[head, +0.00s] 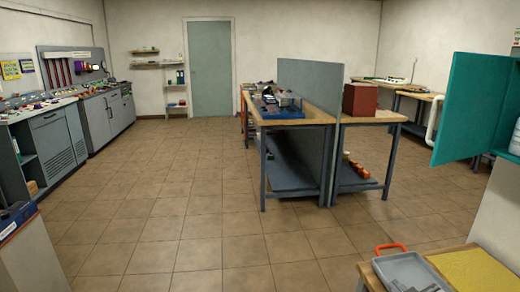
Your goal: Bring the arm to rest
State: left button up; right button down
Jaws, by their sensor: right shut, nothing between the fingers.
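My right gripper (402,286) shows only as a small dark part at the bottom edge of the head view, over the grey tray (408,268). It is shut with nothing in it. Most of it and the arm behind it are out of the picture. I cannot tell how far above the tray it is. My left gripper is not in view.
The tray lies on a low wooden table (450,254) beside a yellow mat (472,270) and an orange handle (390,248). A teal door panel (475,108) juts out at right. Workbenches (320,116) stand mid-room; the tiled floor (190,215) is clear.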

jog(key=s+a+f+n+g+y, duration=0.1)
jog(key=s+a+f+g+y, duration=0.2)
jog(key=s+f, duration=0.55)
jog(key=s+a+f+n+g+y, duration=0.1)
jog(key=s+a+f+n+g, duration=0.1)
jog(key=s+a+f, duration=0.55)
jog(key=a+m+t, duration=0.1)
jog(key=a+m, duration=0.4)
jog(key=a, duration=0.2)
jog(key=shift+s+r, duration=0.25)
jog(key=shift+s, duration=0.05)
